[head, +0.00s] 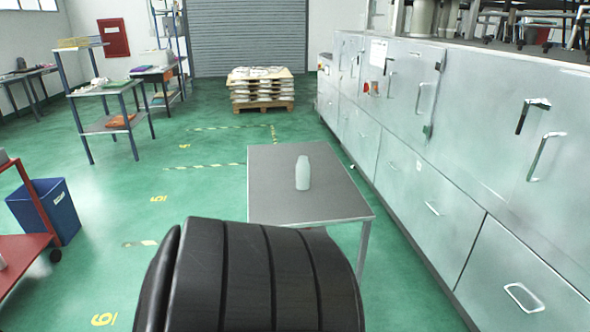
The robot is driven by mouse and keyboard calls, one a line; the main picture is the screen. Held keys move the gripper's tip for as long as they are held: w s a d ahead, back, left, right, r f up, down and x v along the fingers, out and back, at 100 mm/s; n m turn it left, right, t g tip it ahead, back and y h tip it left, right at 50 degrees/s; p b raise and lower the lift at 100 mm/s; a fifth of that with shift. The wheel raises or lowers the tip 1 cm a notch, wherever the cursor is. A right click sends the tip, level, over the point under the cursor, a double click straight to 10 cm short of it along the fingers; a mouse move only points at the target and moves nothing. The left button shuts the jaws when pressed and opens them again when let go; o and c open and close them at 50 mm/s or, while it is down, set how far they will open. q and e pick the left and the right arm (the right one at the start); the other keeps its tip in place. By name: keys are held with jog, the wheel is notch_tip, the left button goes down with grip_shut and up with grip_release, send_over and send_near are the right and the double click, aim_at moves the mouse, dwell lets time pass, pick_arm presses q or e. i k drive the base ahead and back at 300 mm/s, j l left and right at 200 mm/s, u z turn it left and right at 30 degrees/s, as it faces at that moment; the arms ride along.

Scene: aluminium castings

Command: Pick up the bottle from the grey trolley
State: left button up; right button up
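A pale grey-white bottle (303,173) stands upright on the grey trolley (275,205), right of the middle of its top. No other object shows on the trolley top. A large black ribbed part (262,280), likely mine, fills the bottom centre and hides the trolley's near left corner. Neither of my grippers shows in the head view.
Metal cabinets (440,150) with handles run along the right, with a narrow strip of floor beside the trolley. A blue bin (50,208) and a red cart (22,245) stand at left. A pallet stack (262,88) stands behind. Green floor lies open left of the trolley.

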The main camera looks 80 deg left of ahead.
aim_at(304, 167)
jog(key=j+u, duration=0.1)
jog(key=u, duration=0.4)
jog(key=j+u, duration=0.1)
jog(key=u, duration=0.35)
jog(key=j+u, duration=0.1)
jog(key=u, duration=0.4)
jog(key=j+u, duration=0.15)
jog(key=u, duration=0.35)
jog(key=j+u, duration=0.1)
jog(key=u, duration=0.35)
